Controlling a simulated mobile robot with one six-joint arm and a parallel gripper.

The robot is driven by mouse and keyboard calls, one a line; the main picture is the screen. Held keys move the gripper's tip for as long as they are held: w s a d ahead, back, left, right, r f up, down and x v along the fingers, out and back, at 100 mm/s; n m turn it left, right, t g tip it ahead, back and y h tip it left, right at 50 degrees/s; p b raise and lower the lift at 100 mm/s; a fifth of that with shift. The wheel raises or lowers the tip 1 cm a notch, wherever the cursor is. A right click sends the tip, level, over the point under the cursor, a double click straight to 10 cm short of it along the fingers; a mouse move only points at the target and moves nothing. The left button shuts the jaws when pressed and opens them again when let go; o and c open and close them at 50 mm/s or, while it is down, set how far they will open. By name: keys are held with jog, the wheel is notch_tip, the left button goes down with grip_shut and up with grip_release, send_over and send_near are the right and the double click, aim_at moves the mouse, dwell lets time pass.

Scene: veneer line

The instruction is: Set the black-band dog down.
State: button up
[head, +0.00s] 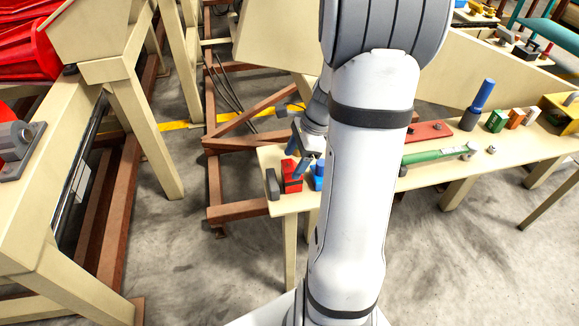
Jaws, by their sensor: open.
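My gripper (299,160) shows in the head view at the left end of the cream bench (287,206), partly hidden behind my own arm. Its jaws are open, just above a red block (291,183). I cannot tell whether they touch it. A blue piece (319,172) stands right of the red block, partly covered by my arm. A dark grey upright piece (272,184) stands left of the red block at the bench end. No black band can be made out, so I cannot tell which piece is the black-band dog.
Further right on the bench are a red plate (428,131), a green tool (432,156), a blue cylinder (481,96), small blocks and a yellow box (562,115). Another cream bench (50,180) stands left. Brown frames (232,143) stand behind on the concrete floor.

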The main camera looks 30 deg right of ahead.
jog(key=w+v, duration=0.1)
jog(key=v, duration=0.6)
jog(key=s+a+r+n+h, duration=0.2)
jog(key=s+a+n, duration=0.4)
jog(key=a+n, duration=0.2)
jog(key=s+a+r+n+t+h, duration=0.1)
jog(key=s+a+n, duration=0.5)
jog(key=n, duration=0.7)
notch_tip(320, 180, up, 2)
jog(key=a+h, duration=0.1)
jog(key=a, duration=0.1)
jog(key=shift+a, duration=0.25)
jog(key=shift+r, duration=0.1)
